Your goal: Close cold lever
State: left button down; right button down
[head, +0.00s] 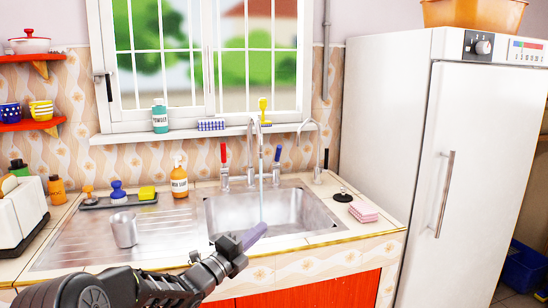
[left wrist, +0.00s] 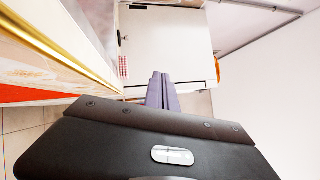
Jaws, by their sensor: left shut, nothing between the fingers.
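The cold lever (head: 277,153) has a blue handle and stands upright on the right side of the sink's tap. The hot lever (head: 223,152) with a red handle stands upright on the left. Between them is the tall curved spout (head: 255,126), with a thin stream of water (head: 261,190) below it. My left gripper (head: 254,236) is shut and empty at the front edge of the sink, well in front of and below the cold lever. Its purple-grey fingers also show closed together in the left wrist view (left wrist: 161,92). My right gripper is not in view.
The metal sink basin (head: 270,208) lies behind my left gripper. A metal cup (head: 124,230) stands on the drainboard, and an orange soap bottle (head: 180,180) stands behind it. Pink sponges (head: 363,211) lie right of the basin. A white fridge (head: 400,130) stands at the right.

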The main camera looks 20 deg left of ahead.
aim_at(276, 166)
jog(key=i+j, duration=0.25)
jog(key=i, duration=0.15)
jog(key=i+j, duration=0.55)
jog(key=i, duration=0.3)
jog(key=i+l, duration=0.2)
jog(key=i, duration=0.15)
